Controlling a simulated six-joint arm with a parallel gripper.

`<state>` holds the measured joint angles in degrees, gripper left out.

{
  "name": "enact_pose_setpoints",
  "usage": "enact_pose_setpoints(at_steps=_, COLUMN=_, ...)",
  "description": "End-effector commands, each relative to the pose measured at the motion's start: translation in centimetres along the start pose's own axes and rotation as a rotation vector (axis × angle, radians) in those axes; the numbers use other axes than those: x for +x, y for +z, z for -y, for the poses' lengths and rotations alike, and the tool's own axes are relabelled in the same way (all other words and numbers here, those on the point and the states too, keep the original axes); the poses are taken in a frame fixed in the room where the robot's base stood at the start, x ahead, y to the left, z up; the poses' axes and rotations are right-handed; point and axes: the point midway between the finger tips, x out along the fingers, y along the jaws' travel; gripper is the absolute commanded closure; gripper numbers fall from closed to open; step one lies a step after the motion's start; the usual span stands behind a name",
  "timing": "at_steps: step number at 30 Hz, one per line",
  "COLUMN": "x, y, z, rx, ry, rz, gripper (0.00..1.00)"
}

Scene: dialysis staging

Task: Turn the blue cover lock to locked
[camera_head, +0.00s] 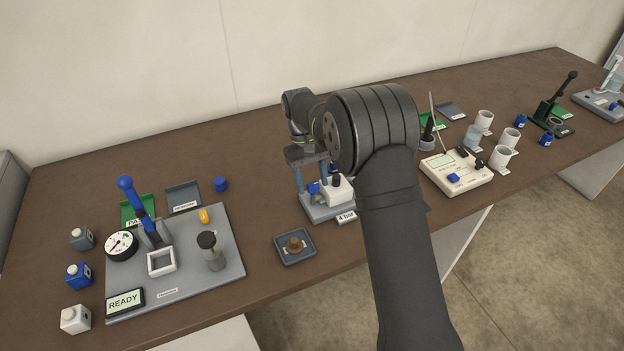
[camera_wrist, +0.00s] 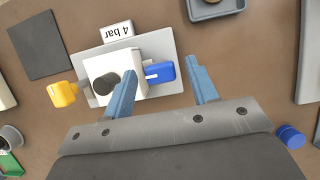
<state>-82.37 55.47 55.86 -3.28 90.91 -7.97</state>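A white block (camera_wrist: 112,60) with a dark round knob (camera_wrist: 103,86) on top sits on a light grey plate (camera_wrist: 87,53). The blue cover lock (camera_wrist: 160,72) is a small blue lever at the block's right side in the wrist view, with a white mark on it. In the head view the blue lock (camera_head: 314,188) shows beside the white block (camera_head: 339,191). My gripper (camera_wrist: 162,84) is open, with one light blue finger on each side of the blue lock. I cannot tell whether either finger touches it. The left finger partly covers the block.
A yellow piece (camera_wrist: 62,94) sticks out on the block's other side. A "4 bar" label (camera_wrist: 117,31) lies by the plate. A small grey tray (camera_head: 295,258) with a brown part stands nearby. A larger grey board (camera_head: 200,275) with a blue-handled lever stands at left.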

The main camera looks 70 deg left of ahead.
Motion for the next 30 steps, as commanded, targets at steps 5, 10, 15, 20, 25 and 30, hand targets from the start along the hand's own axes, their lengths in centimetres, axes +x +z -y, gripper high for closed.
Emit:
enact_pose_setpoints(at_steps=5, x=0.0, y=0.0, z=0.0, rx=0.001, ry=-0.001, rz=0.0, gripper=0.47)
enact_pose_setpoints(at_steps=10, x=-0.5, y=0.0, z=0.0, rx=0.001, ry=0.0, rz=-0.001, gripper=0.47)
enact_pose_setpoints(at_steps=15, x=-3.1, y=-0.1, z=0.0, rx=0.001, ry=0.0, rz=-0.004, gripper=0.47)
enact_pose_setpoints(at_steps=20, x=-6.7, y=-0.1, z=0.0, rx=0.001, ry=0.0, rz=-0.003, gripper=0.47)
enact_pose_setpoints(at_steps=25, x=-9.7, y=-0.1, z=0.0, rx=0.001, ry=0.0, rz=-0.002, gripper=0.47)
enact_pose_setpoints(at_steps=30, x=-11.4, y=-0.1, z=0.0, rx=0.001, ry=0.0, rz=-0.001, gripper=0.47)
